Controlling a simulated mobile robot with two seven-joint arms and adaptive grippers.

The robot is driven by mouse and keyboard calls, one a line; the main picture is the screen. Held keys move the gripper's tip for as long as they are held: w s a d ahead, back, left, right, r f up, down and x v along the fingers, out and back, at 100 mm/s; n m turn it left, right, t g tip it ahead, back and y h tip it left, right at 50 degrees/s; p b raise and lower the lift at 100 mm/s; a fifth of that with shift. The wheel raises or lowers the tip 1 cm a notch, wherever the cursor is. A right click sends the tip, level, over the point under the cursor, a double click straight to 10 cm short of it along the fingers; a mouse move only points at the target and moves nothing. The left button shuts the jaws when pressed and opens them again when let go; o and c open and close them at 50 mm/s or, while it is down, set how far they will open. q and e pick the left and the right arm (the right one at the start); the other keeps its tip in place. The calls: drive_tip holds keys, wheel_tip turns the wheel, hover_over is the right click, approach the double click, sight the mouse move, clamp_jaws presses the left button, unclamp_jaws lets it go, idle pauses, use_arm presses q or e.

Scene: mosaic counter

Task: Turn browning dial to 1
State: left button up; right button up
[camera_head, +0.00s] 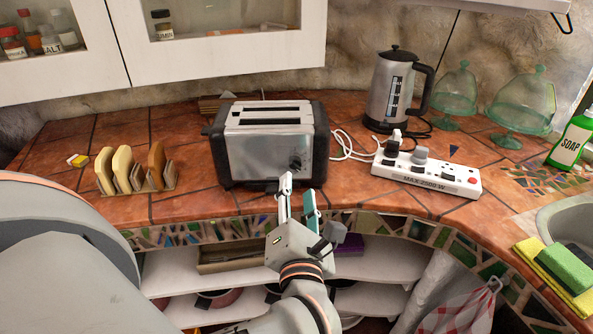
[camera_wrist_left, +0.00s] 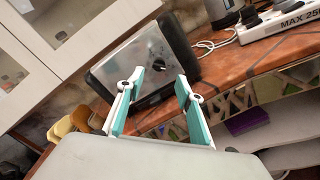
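The toaster (camera_head: 266,148) is silver and black and stands on the tiled counter. Its round dark browning dial (camera_head: 296,163) is on the lower right of its front face. The dial also shows in the left wrist view (camera_wrist_left: 157,63); its setting is too small to read. My left gripper (camera_head: 298,188) is in front of and just below the dial, apart from it. In the left wrist view its teal-padded fingers (camera_wrist_left: 155,92) are spread with nothing between them, pointing at the toaster front. My right gripper is in neither view.
A rack of bread slices (camera_head: 136,172) stands left of the toaster. A white power strip (camera_head: 426,174) and a kettle (camera_head: 396,90) are to the right, with a white cord beside the toaster. Open shelves (camera_head: 200,270) lie below the counter edge. White cabinets (camera_head: 220,50) hang above.

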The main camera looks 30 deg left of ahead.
sight(296, 168)
use_arm(q)
drive_tip(key=x, duration=0.7)
drive_tip(key=shift+w+a, duration=0.1)
drive_tip(key=shift+a, duration=0.05)
clamp_jaws()
